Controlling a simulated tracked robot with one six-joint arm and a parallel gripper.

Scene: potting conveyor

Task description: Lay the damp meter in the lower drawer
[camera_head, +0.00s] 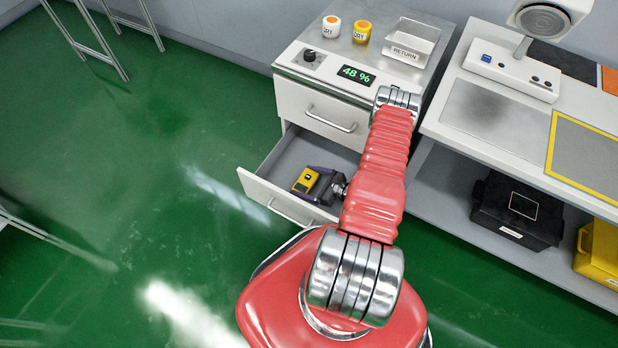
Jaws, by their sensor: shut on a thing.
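The damp meter (305,180) is a small yellow block with a dark face. It shows over the inside of the pulled-out lower drawer (263,189), near its left front part. My gripper (316,181) is shut on the damp meter from the right, with its dark fingers beside it. I cannot tell whether the meter touches the drawer floor. My red arm hides the drawer's right side.
The upper drawer (323,112) is closed above it. On the cabinet top stand two jars, a white-and-orange one (331,27) and a yellow one (362,32), and a clear RETURN tray (411,42). A display (356,75) reads 48 %. A bench (491,118) stands at right.

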